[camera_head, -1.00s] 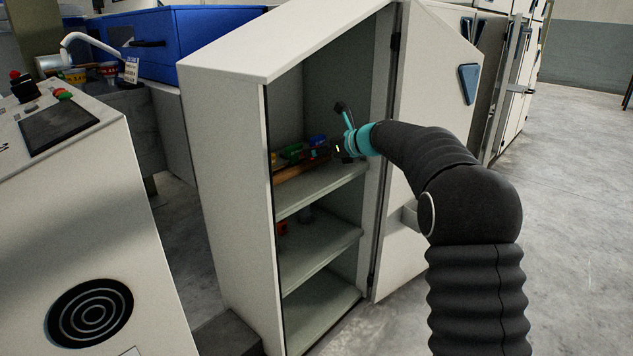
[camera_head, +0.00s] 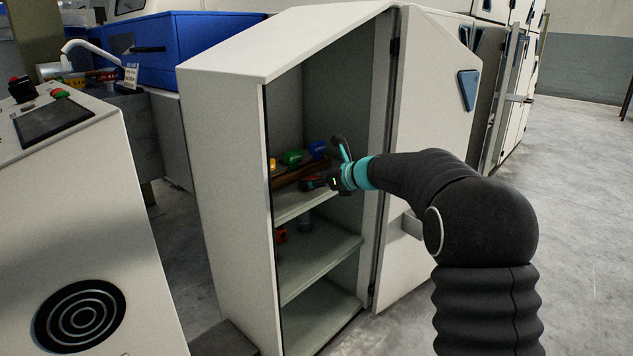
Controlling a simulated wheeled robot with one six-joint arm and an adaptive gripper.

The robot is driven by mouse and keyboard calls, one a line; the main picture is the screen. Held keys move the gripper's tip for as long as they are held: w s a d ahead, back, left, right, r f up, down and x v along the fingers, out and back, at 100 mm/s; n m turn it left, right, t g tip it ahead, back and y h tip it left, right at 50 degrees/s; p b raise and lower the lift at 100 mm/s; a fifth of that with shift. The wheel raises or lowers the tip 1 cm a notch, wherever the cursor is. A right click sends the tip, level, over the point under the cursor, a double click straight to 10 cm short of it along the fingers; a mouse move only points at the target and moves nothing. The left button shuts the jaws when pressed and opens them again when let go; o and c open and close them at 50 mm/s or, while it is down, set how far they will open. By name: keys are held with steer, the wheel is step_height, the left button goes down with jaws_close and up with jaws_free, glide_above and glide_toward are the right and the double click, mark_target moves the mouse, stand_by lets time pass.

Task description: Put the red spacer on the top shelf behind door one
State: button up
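The tall white cabinet (camera_head: 222,150) stands open, its door (camera_head: 430,130) swung out to the right. Its top shelf (camera_head: 300,207) bears a brown tray-like piece (camera_head: 292,178) with yellow, green and blue pieces (camera_head: 318,149) at the back. My gripper (camera_head: 325,164) is in the cabinet opening, over the right part of the top shelf. Its fingers look spread apart, one up and one toward the left. A small dark red piece (camera_head: 308,184) shows by the lower finger; I cannot tell whether it touches the finger or is the spacer.
Another red piece (camera_head: 281,236) and a grey piece (camera_head: 305,222) are on the middle shelf (camera_head: 320,258). The bottom shelf looks bare. A white console (camera_head: 90,230) stands at left, a blue box (camera_head: 195,45) behind. Floor at right is clear.

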steer(key=o, duration=1.1)
steer(key=shift+f, duration=0.1)
steer(key=shift+o, duration=0.2)
steer(key=shift+r, duration=0.2)
steer(key=p+v, duration=0.1)
steer(key=v, duration=1.1)
steer(key=s+d+n+g+h, duration=0.1)
steer(key=s+n+h, duration=0.1)
steer(key=s+n, duration=0.65)
steer(key=s+d+n+g+h, duration=0.2)
steer(key=s+n, duration=0.2)
steer(key=s, duration=0.9)
steer(key=s+d+f+n+h, duration=0.3)
steer(key=s+d+f+n, duration=0.1)
steer(key=s, duration=0.6)
steer(key=s+d+f+n+h, duration=0.3)
steer(key=s+d+f+n, duration=0.2)
steer(key=s+n, duration=0.4)
steer(key=shift+s+d+h, duration=0.4)
steer(key=shift+s+d, duration=0.3)
steer(key=shift+s, duration=0.25)
